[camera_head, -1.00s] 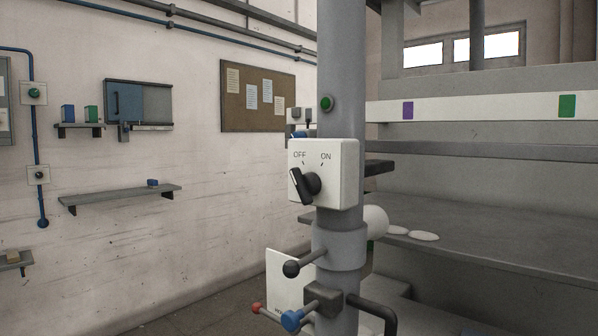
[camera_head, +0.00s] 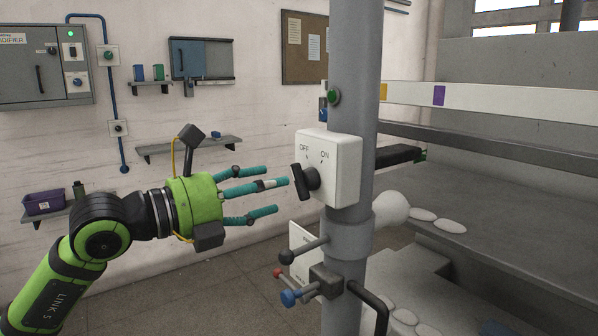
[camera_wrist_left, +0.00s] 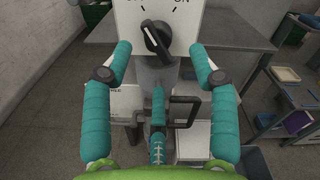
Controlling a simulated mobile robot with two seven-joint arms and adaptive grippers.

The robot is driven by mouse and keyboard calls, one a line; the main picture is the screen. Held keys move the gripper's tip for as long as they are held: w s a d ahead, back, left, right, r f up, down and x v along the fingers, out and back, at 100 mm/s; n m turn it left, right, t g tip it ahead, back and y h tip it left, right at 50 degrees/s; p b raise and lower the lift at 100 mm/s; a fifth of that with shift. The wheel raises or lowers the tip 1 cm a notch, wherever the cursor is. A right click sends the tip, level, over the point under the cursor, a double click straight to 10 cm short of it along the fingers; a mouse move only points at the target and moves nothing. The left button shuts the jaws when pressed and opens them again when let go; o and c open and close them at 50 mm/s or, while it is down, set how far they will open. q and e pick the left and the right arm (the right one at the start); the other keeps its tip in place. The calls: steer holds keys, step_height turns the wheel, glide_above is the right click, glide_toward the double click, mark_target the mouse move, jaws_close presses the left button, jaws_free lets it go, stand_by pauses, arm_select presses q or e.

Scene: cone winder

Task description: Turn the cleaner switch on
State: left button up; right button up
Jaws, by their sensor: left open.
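The cleaner switch is a white box (camera_head: 345,163) with OFF and ON marks, fixed to a grey post (camera_head: 352,95). Its black knob (camera_head: 304,182) points up and left, toward the OFF mark. My left gripper (camera_head: 283,195) comes in from the left with its teal fingers spread open, just short of the knob and not visibly touching it. In the left wrist view the knob (camera_wrist_left: 157,38) lies ahead, between and beyond the two upper fingers (camera_wrist_left: 160,62). The third finger is below it. My right gripper is out of view.
Below the switch, the post carries a black ball-ended lever (camera_head: 287,257) and a blue knob (camera_head: 290,298). A grey bench (camera_head: 500,210) with white pads is to the right. Wall shelves (camera_head: 190,148) stand behind my left arm.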

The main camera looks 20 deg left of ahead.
mark_target(295, 181)
arm_select(q)
steer(key=p+x, duration=0.1)
steer(key=x, duration=0.1)
steer(key=p+x, duration=0.1)
steer(key=shift+w+r+p, duration=0.2)
steer(key=shift+w+p, duration=0.2)
steer(key=shift+w, duration=0.1)
steer(key=shift+p+x, duration=0.5)
steer(key=shift+x, duration=0.5)
steer(key=shift+w+d+f, duration=0.1)
steer(key=shift+d+f, duration=0.1)
steer(key=shift+d, duration=0.1)
steer(key=shift+a+f, duration=0.1)
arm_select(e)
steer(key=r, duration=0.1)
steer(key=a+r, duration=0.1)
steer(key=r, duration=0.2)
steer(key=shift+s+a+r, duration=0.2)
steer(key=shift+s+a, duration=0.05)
arm_select(q)
steer(key=c, duration=1.1)
